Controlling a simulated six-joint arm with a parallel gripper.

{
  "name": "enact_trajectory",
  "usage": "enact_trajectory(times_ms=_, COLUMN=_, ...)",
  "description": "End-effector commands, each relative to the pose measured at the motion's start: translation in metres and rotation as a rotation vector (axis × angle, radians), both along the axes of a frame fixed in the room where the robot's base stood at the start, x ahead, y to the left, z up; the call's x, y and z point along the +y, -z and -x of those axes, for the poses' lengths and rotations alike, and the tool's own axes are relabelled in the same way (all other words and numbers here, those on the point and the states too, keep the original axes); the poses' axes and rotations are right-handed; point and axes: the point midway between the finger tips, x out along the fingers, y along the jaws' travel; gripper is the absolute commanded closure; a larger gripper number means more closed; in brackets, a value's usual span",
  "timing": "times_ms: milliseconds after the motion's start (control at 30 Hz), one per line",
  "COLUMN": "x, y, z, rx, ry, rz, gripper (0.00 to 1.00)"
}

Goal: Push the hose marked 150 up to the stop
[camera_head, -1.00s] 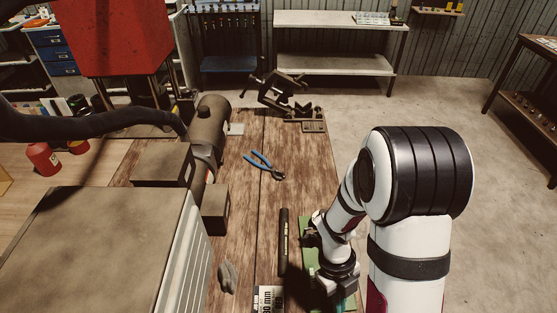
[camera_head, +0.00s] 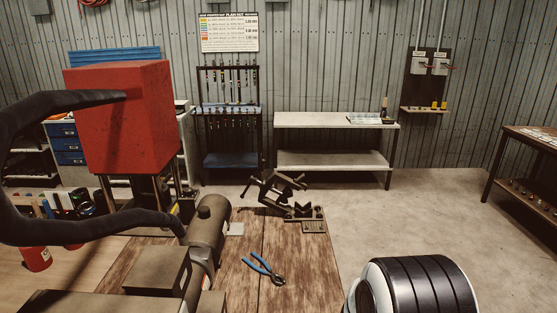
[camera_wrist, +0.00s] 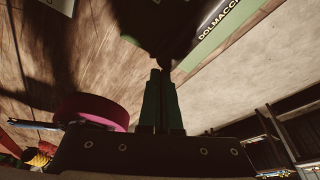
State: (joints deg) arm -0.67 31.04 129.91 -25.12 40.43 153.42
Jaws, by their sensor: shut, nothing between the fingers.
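No hose marked 150 can be made out in either current view, and no stop can be identified. My gripper (camera_wrist: 161,72) shows in the wrist view with its two dark green fingers closed together and nothing visible between them. A dark, unlit shape (camera_wrist: 160,25) lies just beyond the fingertips; I cannot tell what it is or whether they touch it. In the head view the gripper is out of frame; only a black and white joint of my arm shows at the bottom right.
The wooden bench (camera_head: 300,255) carries blue-handled pliers (camera_head: 264,268), a brown cylindrical machine (camera_head: 208,230) and a dark clamp-like fixture (camera_head: 280,190). A red box (camera_head: 120,115) on a stand is at the left, with a thick black line (camera_head: 100,221) nearby. Bare floor lies right.

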Motion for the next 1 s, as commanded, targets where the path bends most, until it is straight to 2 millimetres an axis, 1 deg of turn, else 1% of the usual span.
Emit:
enact_trajectory(times_ms=100, x=0.000, y=0.000, z=0.005, rx=0.002, ry=0.000, rz=0.000, gripper=1.00)
enact_trajectory(times_ms=233, x=0.000, y=-0.004, z=0.006, rx=0.001, ry=0.001, rz=0.001, gripper=1.00)
enact_trajectory(times_ms=800, x=0.000, y=-0.067, z=0.006, rx=0.001, ry=0.001, rz=0.001, gripper=1.00)
enact_trajectory(times_ms=900, x=0.000, y=-0.076, z=0.006, rx=0.000, ry=0.001, rz=0.000, gripper=1.00)
enact_trajectory(times_ms=1000, x=0.000, y=-0.080, z=0.007, rx=0.003, ry=0.001, rz=0.001, gripper=1.00)
